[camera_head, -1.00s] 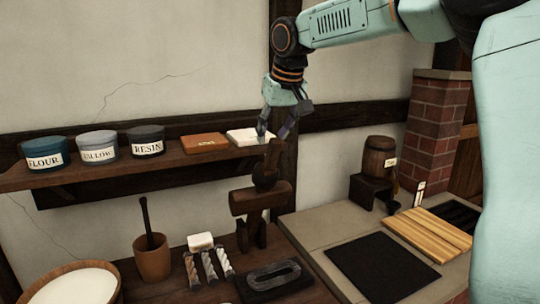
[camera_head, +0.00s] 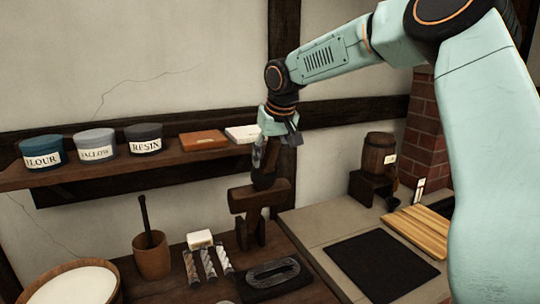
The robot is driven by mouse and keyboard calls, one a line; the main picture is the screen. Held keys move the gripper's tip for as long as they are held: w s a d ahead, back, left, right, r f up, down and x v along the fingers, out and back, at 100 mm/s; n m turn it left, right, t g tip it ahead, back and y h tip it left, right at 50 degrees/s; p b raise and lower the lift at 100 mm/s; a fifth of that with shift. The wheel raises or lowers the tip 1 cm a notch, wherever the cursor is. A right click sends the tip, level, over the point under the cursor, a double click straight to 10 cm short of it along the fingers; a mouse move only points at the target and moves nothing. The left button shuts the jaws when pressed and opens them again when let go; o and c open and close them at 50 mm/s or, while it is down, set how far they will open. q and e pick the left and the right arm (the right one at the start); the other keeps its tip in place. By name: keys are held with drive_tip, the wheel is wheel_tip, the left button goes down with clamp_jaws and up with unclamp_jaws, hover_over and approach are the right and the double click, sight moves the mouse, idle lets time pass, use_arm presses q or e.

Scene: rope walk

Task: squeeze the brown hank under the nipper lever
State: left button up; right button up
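The wooden nipper (camera_head: 259,198) stands on the dark bench, with its upright lever (camera_head: 266,172) rising from the top. My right gripper (camera_head: 264,150) points down at the top of the lever, overlapping it in the view. I cannot tell whether its fingers touch the lever or have shut on it. Several twisted hanks (camera_head: 208,264) lie side by side on the bench, left of the nipper's foot. They are small, and I cannot surely tell which is the brown one. No hank shows clearly in the nipper. My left gripper is not in view.
A wall shelf (camera_head: 120,172) with labelled pots (camera_head: 145,138) and two flat blocks is behind. A mortar (camera_head: 152,258), white block (camera_head: 200,239), dark oval-grooved tray (camera_head: 275,274) and basin (camera_head: 75,285) crowd the bench. A black mat (camera_head: 382,266), board (camera_head: 420,232) and keg (camera_head: 380,152) are right.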

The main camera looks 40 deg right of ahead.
drive_tip(key=shift+d, duration=0.2)
clamp_jaws()
drive_tip(key=shift+f, duration=0.1)
idle(0.5)
